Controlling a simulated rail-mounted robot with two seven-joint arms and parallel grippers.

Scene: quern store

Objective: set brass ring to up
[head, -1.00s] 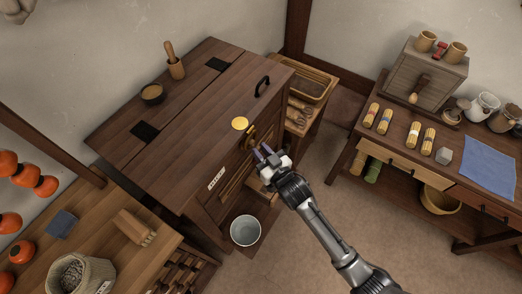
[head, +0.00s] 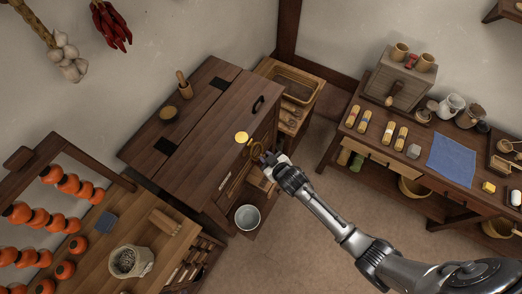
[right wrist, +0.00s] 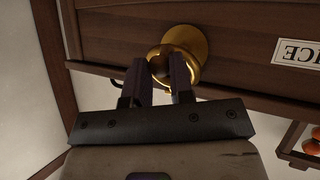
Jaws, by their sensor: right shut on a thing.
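The brass ring (right wrist: 184,46) is round and golden, with a wide base, and sits on the front of a dark wooden chest (head: 200,115). In the head view the brass ring (head: 254,149) is small and partly covered by my right gripper. My right gripper (right wrist: 166,66) is shut on the brass ring, its dark fingers meeting the ring's near side. In the head view the gripper (head: 264,157) reaches the chest front from the lower right. The ring's exact turn is hard to tell. My left gripper is not in view.
A grey bucket (head: 247,217) stands below the chest front. A workbench (head: 400,180) with several bundles and a blue cloth (head: 452,159) stands at right. Open floor lies between.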

